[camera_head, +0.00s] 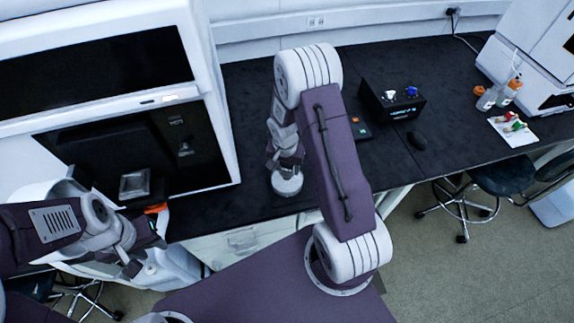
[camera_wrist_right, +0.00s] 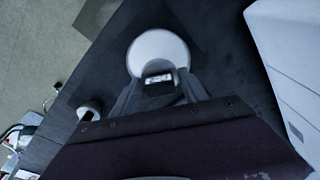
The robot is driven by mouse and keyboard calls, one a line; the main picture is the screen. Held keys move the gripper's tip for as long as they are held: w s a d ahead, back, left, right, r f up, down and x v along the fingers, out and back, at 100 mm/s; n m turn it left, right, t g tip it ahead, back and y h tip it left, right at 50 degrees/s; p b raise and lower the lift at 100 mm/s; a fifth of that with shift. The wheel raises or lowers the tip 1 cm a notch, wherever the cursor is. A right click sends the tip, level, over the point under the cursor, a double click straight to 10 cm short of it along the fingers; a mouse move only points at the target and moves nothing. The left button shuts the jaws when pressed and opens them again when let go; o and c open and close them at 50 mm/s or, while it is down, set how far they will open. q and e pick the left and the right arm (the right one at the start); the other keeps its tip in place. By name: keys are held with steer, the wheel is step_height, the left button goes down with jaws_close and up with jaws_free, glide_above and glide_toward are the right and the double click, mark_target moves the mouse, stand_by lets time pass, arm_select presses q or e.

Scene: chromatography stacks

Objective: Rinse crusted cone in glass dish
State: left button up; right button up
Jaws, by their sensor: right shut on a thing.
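My right gripper (camera_head: 287,166) points down over the black bench. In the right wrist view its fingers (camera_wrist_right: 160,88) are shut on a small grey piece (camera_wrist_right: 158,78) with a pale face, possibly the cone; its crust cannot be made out. A round pale dish (camera_head: 287,184) lies right below the gripper. It shows as a white disc just beyond the fingers in the right wrist view (camera_wrist_right: 158,48). Whether the held piece touches the dish, I cannot tell. My left gripper (camera_head: 135,264) is low at the left, in front of the bench; its jaws are unclear.
A large white instrument (camera_head: 215,130) with a dark bay stands left, a clear square container (camera_head: 134,184) at its front. A black box (camera_head: 392,100) stands at the back. Bottles (camera_head: 497,95) and a white sheet (camera_head: 512,131) are at the right.

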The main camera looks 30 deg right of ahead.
mark_target(287, 164)
steer(key=shift+f+b, duration=2.2)
steer(key=shift+f, duration=0.25)
stand_by(0.6)
step_height(287, 164, up, 10)
steer(key=p, duration=0.8)
stand_by(1.6)
